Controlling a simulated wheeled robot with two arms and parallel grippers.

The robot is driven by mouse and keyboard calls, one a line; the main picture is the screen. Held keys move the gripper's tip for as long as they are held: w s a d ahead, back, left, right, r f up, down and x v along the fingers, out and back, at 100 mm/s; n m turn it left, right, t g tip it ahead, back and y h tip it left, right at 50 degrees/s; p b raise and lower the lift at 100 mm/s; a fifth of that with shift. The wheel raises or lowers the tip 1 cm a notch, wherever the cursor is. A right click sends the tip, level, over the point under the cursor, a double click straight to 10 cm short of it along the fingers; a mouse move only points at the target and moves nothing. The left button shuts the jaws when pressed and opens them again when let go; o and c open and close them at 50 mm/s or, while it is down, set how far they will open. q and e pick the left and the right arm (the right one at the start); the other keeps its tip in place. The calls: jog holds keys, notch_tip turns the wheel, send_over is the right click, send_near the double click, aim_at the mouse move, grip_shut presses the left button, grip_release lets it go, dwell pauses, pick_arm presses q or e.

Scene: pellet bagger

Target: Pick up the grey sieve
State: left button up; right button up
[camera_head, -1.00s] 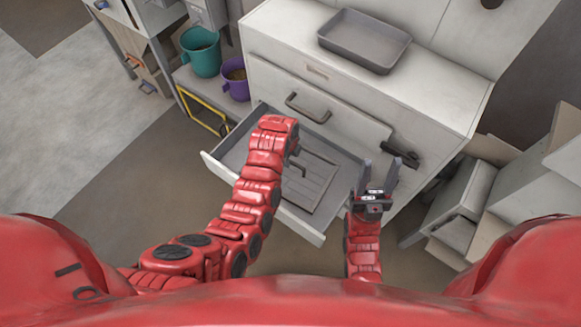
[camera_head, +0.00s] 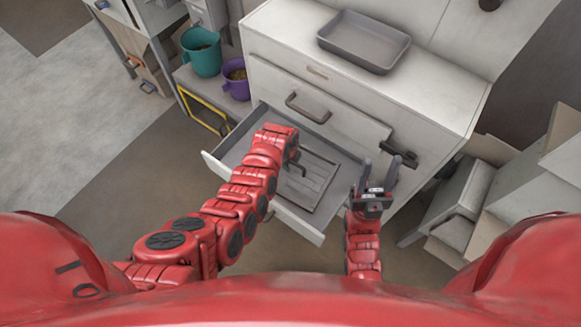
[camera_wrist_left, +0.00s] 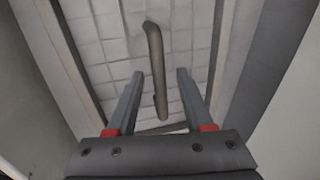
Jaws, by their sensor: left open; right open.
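The grey sieve (camera_head: 315,186) lies flat in the open drawer (camera_head: 312,233), a square frame with a raised bar handle on it. In the left wrist view its pale gridded face (camera_wrist_left: 108,38) fills the middle and the dark handle (camera_wrist_left: 155,50) stands up from it. My left gripper (camera_head: 297,157) is over the drawer, partly hidden by its own arm. In the left wrist view the left gripper (camera_wrist_left: 160,73) is open, with one finger on each side of the handle and gaps to both. My right gripper (camera_head: 380,170) is open and empty, at the drawer's right side.
The drawer belongs to a white cabinet (camera_head: 430,90) with a grey tray (camera_head: 363,40) on top. A teal bucket (camera_head: 202,55) and a purple bucket (camera_head: 236,82) stand left of it. Boxes (camera_head: 490,200) crowd the right side.

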pick_arm(q)
grip_shut()
dwell(1.3)
